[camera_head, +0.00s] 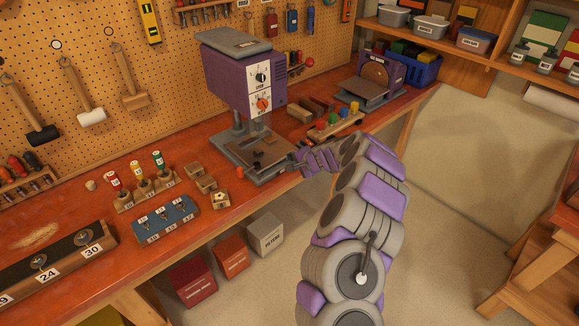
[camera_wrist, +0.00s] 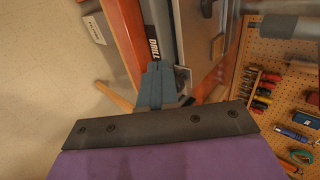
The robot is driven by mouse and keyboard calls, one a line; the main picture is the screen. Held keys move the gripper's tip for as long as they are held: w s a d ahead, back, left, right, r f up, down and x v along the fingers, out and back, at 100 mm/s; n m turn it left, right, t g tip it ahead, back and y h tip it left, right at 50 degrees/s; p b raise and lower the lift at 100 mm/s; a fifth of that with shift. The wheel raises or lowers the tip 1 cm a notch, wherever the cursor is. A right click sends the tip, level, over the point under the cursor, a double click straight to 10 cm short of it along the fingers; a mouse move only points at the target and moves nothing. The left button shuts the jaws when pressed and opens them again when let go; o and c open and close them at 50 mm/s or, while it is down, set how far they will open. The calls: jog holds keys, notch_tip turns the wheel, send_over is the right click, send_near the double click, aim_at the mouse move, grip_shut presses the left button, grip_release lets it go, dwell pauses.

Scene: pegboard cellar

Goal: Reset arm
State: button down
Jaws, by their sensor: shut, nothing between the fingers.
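My arm reaches up from the bottom of the head view and bends left over the front edge of the workbench. My gripper (camera_head: 297,158) is at the front right of the drill press base (camera_head: 262,172); I cannot tell whether it touches. In the wrist view my gripper (camera_wrist: 156,68) shows its blue-grey fingers together, with nothing between them. The fingertips are near the edge of the base, by a label reading "DRILL" (camera_wrist: 153,47). The purple drill press (camera_head: 240,85) stands upright with two knobs on its front.
Left of the press are small wooden blocks (camera_head: 200,175), a blue rack (camera_head: 166,219) and a rack of coloured-handled tools (camera_head: 145,190). A wooden tray of coloured pieces (camera_head: 335,125) and a purple sander (camera_head: 375,80) stand to the right. Boxes (camera_head: 230,256) sit below. Floor right of my arm is clear.

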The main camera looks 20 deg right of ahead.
jog(key=p+v, duration=0.1)
jog(key=v, duration=0.6)
jog(key=s+a+r+n+g+y, duration=0.1)
jog(key=s+a+r+n+y, duration=0.15)
jog(key=a+r, duration=0.35)
jog(key=s+a+r+n+g+y, duration=0.1)
jog(key=s+a+r+n, duration=0.25)
jog(key=a, duration=0.55)
jog(key=s+a+r+n+g, duration=0.35)
jog(key=s+a+r, duration=0.25)
jog(key=s+a, duration=0.5)
jog(key=s+d+n+g+h, duration=0.2)
jog(key=s+d+h, duration=0.1)
jog(key=s, duration=1.4)
jog(key=s+d+f+n+g+h, duration=0.1)
jog(key=s+d+n+g+h, duration=0.1)
jog(key=s, duration=1.4)
jog(key=shift+s+d+g+h, duration=0.4)
jog(key=shift+d+g+h, duration=0.15)
jog(key=shift+d+h, duration=0.45)
jog(key=shift+d+f+n, duration=0.1)
jog(key=shift+n, duration=0.15)
